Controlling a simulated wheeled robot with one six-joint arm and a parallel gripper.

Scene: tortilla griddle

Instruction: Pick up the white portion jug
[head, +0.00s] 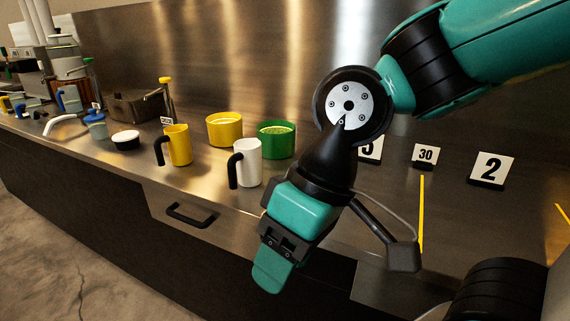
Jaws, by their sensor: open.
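The white portion jug (248,162) stands upright on the steel counter, near its front edge. Its black handle is on its left side, toward the yellow jug. My gripper (270,277) is to the right of the jug and nearer to me, hanging in front of the counter edge. It points downward and touches nothing that I can see. It is open and empty, though one finger is largely hidden from this side.
A yellow jug (178,146) stands left of the white one. A yellow bowl (224,131) and a green bowl (276,142) stand close behind. Number signs, among them a "30" card (425,155), stand right. A black drawer handle (189,216) projects from the counter front.

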